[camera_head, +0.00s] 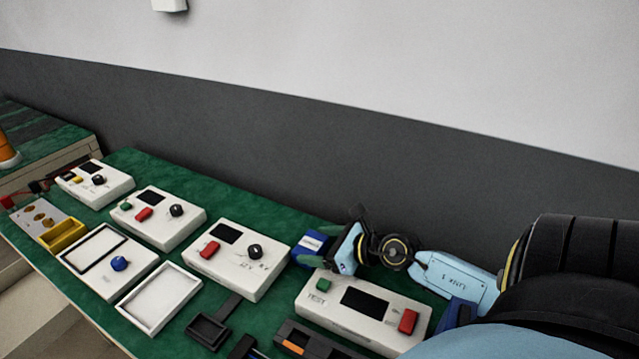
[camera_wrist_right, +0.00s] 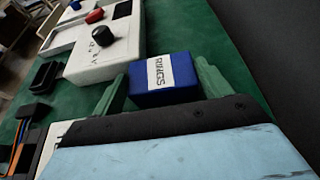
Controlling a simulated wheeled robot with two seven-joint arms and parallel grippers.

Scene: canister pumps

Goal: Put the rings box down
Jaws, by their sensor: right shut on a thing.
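The rings box (camera_wrist_right: 162,78) is a small blue box with a white label reading RINGS. In the right wrist view it sits between the two green fingers of my right gripper (camera_wrist_right: 160,85), which is shut on it. In the head view the blue box (camera_head: 311,247) shows at the end of my right gripper (camera_head: 325,250), just right of a white device and over the back part of the green table. I cannot tell whether its underside touches the table. My left gripper is not in view.
The green table (camera_head: 265,310) holds several white devices with knobs and buttons, one of them (camera_head: 240,258) close left of the box and a TEST unit (camera_head: 362,305) in front. A white tray (camera_head: 160,297) and a black tray (camera_head: 208,330) stand nearer. Green surface behind the box is bare.

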